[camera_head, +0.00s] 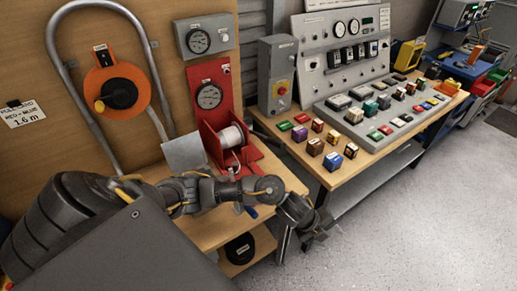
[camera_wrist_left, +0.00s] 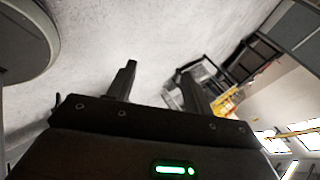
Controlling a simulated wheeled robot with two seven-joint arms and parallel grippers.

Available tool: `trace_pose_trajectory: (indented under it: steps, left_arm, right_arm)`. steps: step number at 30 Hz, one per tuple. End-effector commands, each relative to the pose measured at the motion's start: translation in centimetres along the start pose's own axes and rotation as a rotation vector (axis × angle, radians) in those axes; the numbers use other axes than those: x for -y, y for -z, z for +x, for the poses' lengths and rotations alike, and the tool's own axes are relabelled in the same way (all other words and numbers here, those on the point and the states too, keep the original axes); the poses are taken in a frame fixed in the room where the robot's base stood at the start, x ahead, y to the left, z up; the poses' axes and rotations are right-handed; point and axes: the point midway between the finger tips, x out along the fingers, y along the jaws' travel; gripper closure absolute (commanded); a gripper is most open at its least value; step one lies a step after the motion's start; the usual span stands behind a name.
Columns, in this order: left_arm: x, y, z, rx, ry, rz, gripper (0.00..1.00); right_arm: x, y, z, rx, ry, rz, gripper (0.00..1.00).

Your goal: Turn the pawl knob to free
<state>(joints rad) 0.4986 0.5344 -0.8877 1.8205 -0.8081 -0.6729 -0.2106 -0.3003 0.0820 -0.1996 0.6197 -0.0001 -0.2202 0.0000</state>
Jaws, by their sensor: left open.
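A red winch-like stand (camera_head: 213,98) with a round gauge and a white spool (camera_head: 232,137) stands at the back of the wooden bench. An orange disc (camera_head: 132,78) with a black knob (camera_head: 119,94) is on the wooden wall to its left. I cannot tell for sure which part is the pawl knob. My left gripper (camera_head: 322,238) is past the bench's right front edge, over the floor, away from both. In the left wrist view its two fingers (camera_wrist_left: 158,80) are apart with nothing between them. My right gripper is not in view.
My left arm crosses in front of the wooden bench (camera_head: 285,180). A second bench to the right holds a grey console (camera_head: 345,60) and several coloured blocks (camera_head: 333,161). A bent grey pipe (camera_head: 65,75) arches around the orange disc. Grey floor (camera_head: 430,220) is clear at the right.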

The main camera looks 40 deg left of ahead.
Motion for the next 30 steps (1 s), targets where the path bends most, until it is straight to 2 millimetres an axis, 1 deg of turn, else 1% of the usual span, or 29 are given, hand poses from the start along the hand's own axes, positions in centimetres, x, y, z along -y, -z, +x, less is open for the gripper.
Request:
trace_pose_trajectory:
  steps: [1, 2, 5, 6, 7, 9, 11, 12, 15, 18, 21, 23, 26, 30]
  left_arm:
    - [0.7, -1.6, -1.1, 0.007, -0.038, 0.100, 0.49]
    - [0.6, -2.5, -1.7, 0.008, -0.071, 0.160, 0.49]
    - [0.4, -6.9, -4.8, 0.020, -0.214, 0.356, 0.49]
    - [0.1, -9.1, -6.6, 0.028, -0.281, 0.420, 0.49]
    - [-0.1, -10.7, -8.1, 0.035, -0.332, 0.458, 0.49]
    - [-0.7, -13.8, -11.2, 0.047, -0.435, 0.515, 0.49]
    - [-1.1, -16.2, -13.7, 0.056, -0.509, 0.535, 0.49]
    - [-1.4, -17.6, -15.3, 0.061, -0.553, 0.537, 0.49]
    - [-1.9, -20.3, -18.8, 0.068, -0.639, 0.525, 0.49]
    - [-2.3, -21.9, -21.2, 0.070, -0.692, 0.504, 0.49]
    - [-2.5, -22.5, -22.4, 0.069, -0.716, 0.492, 0.49]
    - [-2.5, -22.6, -22.7, 0.068, -0.721, 0.490, 0.49]
    - [-2.7, -22.7, -22.5, 0.067, -0.722, 0.489, 0.49]
    - [-3.5, -22.9, -21.4, 0.065, -0.722, 0.487, 0.49]
  right_arm:
    - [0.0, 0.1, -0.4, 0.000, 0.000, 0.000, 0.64]
    - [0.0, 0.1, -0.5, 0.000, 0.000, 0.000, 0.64]
    - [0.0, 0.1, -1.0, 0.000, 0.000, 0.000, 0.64]
    - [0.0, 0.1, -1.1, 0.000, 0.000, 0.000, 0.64]
    - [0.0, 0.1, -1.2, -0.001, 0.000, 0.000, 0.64]
    - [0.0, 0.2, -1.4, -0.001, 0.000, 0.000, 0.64]
    - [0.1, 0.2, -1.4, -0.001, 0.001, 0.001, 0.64]
    - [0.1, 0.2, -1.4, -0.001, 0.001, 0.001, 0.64]
    - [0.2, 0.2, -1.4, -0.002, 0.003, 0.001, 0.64]
    - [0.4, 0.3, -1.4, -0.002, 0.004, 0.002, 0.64]
    - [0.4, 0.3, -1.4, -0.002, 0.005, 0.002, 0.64]
    - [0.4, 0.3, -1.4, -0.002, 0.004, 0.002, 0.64]
    - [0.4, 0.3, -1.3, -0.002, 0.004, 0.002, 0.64]
    - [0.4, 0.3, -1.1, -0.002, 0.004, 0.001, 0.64]
